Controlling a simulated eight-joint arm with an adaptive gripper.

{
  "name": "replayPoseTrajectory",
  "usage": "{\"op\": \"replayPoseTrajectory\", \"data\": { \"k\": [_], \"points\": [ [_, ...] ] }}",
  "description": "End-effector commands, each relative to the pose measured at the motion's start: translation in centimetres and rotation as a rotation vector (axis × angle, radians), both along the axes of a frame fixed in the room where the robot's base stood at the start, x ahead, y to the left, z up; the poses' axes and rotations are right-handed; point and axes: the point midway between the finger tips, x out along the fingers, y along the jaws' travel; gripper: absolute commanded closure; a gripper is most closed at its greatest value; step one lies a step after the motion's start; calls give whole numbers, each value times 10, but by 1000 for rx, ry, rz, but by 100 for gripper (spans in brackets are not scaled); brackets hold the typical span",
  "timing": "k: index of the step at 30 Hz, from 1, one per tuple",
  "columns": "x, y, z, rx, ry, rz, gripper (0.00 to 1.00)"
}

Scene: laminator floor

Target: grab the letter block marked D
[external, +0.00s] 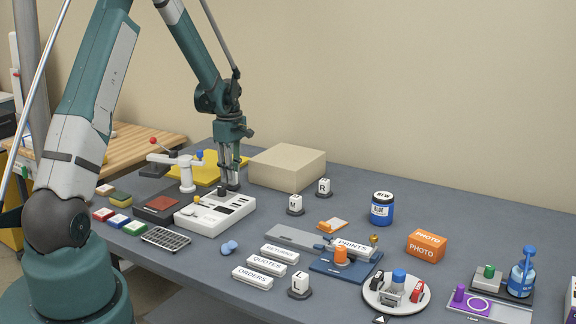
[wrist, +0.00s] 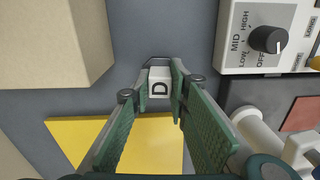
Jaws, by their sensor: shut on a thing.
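In the external view my gripper (external: 229,178) points down at the back of the table, behind the white control box. The block itself cannot be made out clearly there. I cannot tell whether it touches the table.
A large beige box (external: 287,167) stands right of my gripper, with a yellow sheet (external: 207,174) to its left. The white control box (external: 215,213) with a dark knob is in front. Blocks M (external: 295,203), R (external: 324,187) and L (external: 300,283) stand farther right.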

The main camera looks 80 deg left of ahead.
Motion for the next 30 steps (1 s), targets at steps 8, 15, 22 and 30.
{"op": "replayPoseTrajectory", "data": {
  "k": [8,15,22,30],
  "points": [
    [0,0,31,0,0,0,100],
    [0,0,66,0,0,0,100],
    [0,0,88,0,0,0,100],
    [0,0,93,0,0,0,100]
  ]
}}
